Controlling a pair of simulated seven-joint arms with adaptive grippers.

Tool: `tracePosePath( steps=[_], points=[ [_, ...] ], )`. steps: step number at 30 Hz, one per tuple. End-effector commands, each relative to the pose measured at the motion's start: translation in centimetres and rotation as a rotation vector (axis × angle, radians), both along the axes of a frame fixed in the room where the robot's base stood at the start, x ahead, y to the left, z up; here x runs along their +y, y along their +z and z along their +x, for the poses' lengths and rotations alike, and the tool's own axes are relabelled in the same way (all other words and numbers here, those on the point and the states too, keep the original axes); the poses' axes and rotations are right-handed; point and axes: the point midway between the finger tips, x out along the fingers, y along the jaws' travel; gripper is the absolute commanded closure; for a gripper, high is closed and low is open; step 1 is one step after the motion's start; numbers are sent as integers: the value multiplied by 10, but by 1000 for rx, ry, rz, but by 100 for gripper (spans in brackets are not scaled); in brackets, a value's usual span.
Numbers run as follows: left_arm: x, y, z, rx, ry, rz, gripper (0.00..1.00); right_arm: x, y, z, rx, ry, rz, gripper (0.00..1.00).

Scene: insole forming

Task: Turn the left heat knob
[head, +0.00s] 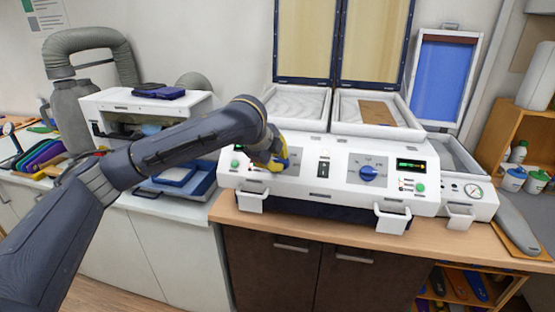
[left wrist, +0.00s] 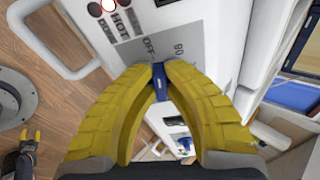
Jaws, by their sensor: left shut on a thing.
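The left heat knob (left wrist: 159,82) is blue and sits on a grey dial plate (left wrist: 206,30) marked OFF, seen in the left wrist view. My left gripper (left wrist: 160,78), with yellow fingers, is shut on this knob. In the head view my left gripper (head: 279,160) is at the left dial of the white heating machine (head: 308,172), and it hides most of the knob there. The right heat knob (head: 368,173) is blue and uncovered on its own grey plate. My right gripper is not seen in the head view.
Two open trays (head: 375,112) with raised lids stand behind the control panel. White handles (head: 251,202) stick out from the machine's front.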

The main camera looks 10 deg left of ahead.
Motion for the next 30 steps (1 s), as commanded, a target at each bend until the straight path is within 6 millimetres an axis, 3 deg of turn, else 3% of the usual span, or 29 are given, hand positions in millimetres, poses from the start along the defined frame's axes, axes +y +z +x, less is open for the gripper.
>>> tracePosePath(
  steps=[12,29,30],
  points=[
    [0,-2,-2,6,131,-116,100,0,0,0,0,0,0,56],
    [0,-2,-2,8,150,-133,100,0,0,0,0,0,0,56],
    [0,-2,-2,8,150,-133,83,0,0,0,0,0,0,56]
  ],
)
